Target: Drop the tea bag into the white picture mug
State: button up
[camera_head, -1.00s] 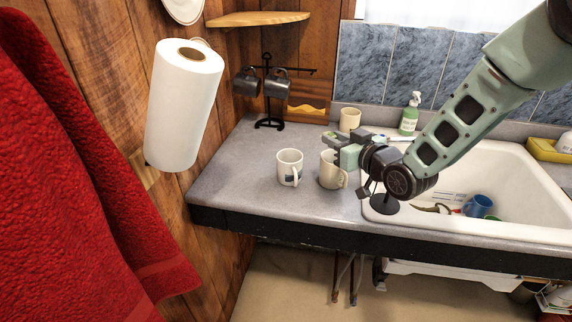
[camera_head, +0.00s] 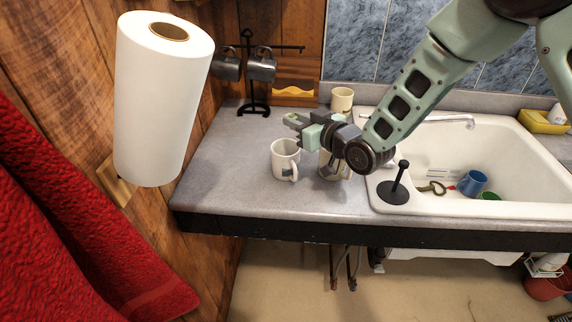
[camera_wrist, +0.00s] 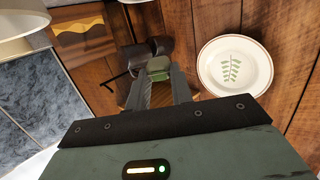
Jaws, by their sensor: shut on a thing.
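The white picture mug (camera_head: 286,160) stands upright on the grey counter, its handle toward the right front and a small dark picture on its side. A second, cream mug (camera_head: 334,166) stands just right of it, partly hidden by my arm. My gripper (camera_head: 296,127) points left, above and slightly behind the white mug in the head view. In the wrist view its fingers (camera_wrist: 159,78) are shut on a small green packet, which looks like the tea bag (camera_wrist: 158,67). I cannot make out the tea bag in the head view.
A black rack (camera_head: 254,75) with dark mugs stands at the back corner. A cream cup (camera_head: 342,99) is by the tiles. The sink (camera_head: 440,150) lies right, a black stand (camera_head: 396,190) on its edge. Paper towels (camera_head: 160,110) hang left. The counter left of the mug is clear.

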jog(key=shift+f, duration=0.85)
jog(key=o, duration=1)
jog(key=b+v, duration=0.5)
jog(key=v, duration=1.2)
jog(key=shift+s+d+f, duration=0.1)
jog(key=shift+s+d, duration=0.05)
jog(key=shift+d, duration=0.05)
